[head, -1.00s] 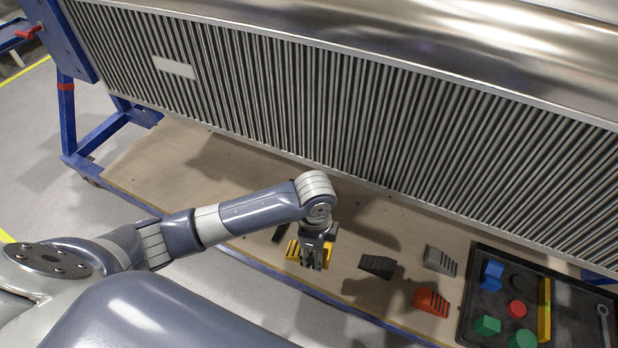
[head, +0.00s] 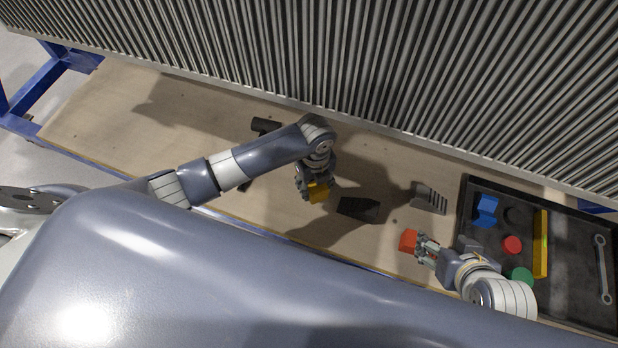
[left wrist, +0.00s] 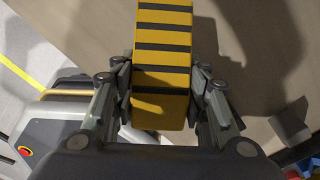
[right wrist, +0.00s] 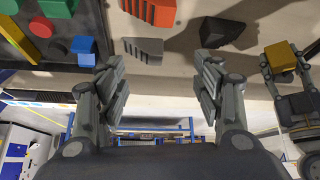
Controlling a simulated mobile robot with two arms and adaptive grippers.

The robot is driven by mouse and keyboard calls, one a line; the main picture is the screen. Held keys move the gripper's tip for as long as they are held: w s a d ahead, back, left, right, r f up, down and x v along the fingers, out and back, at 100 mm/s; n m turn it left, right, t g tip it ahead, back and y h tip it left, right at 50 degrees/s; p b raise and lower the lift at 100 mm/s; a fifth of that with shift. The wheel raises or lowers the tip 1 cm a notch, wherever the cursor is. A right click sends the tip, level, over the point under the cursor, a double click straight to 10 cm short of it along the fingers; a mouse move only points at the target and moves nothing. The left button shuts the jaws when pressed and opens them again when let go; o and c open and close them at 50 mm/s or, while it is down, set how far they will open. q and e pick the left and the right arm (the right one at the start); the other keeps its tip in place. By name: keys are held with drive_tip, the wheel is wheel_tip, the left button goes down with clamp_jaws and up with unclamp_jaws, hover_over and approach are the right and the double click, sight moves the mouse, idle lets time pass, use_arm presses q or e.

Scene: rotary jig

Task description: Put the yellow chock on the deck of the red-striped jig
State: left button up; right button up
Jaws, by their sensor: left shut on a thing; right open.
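The yellow chock (head: 318,191) is in my left gripper (head: 308,184) and appears raised off the tan board. In the left wrist view the yellow chock (left wrist: 162,60), with black ribs across its face, sits between both fingers. The right wrist view also shows the yellow chock (right wrist: 280,56) in that gripper. My right gripper (head: 427,248) is open beside the red chock (head: 408,240); its fingers are wide apart and empty in the right wrist view (right wrist: 160,85). A large slatted jig body (head: 300,60) spans the back; no red stripe shows on it now.
A black chock (head: 358,208) and a grey chock (head: 430,198) lie on the tan board (head: 120,110). A dark tray (head: 465,205) at right holds a blue block, discs, a yellow bar and a wrench. A dark cylinder (head: 265,126) lies behind my left arm. The board's left part is clear.

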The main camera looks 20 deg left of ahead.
use_arm(q)
wheel_tip(320, 180, down, 4)
drive_tip(key=shift+r+b, duration=0.15)
drive_tip(key=shift+b, duration=0.5)
wheel_tip(320, 180, down, 3)
drive_tip(key=shift+f+b, duration=0.15)
drive_tip(key=shift+b, duration=0.55)
use_arm(e)
drive_tip(key=w+a+r+t+y, duration=0.2)
drive_tip(key=w+a+r+t, duration=0.2)
drive_tip(key=w+r+t, duration=0.3)
drive_tip(key=w+r, duration=0.3)
drive_tip(key=shift+w+r+t, duration=0.25)
drive_tip(key=shift+w+t, duration=0.05)
drive_tip(key=shift+t, duration=0.1)
drive_tip(key=shift+a, duration=0.1)
use_arm(q)
drive_tip(key=o, duration=1.2)
drive_tip(key=shift+f, duration=0.1)
drive_tip(key=shift+o, duration=0.2)
use_arm(e)
drive_tip(key=shift+r, duration=0.1)
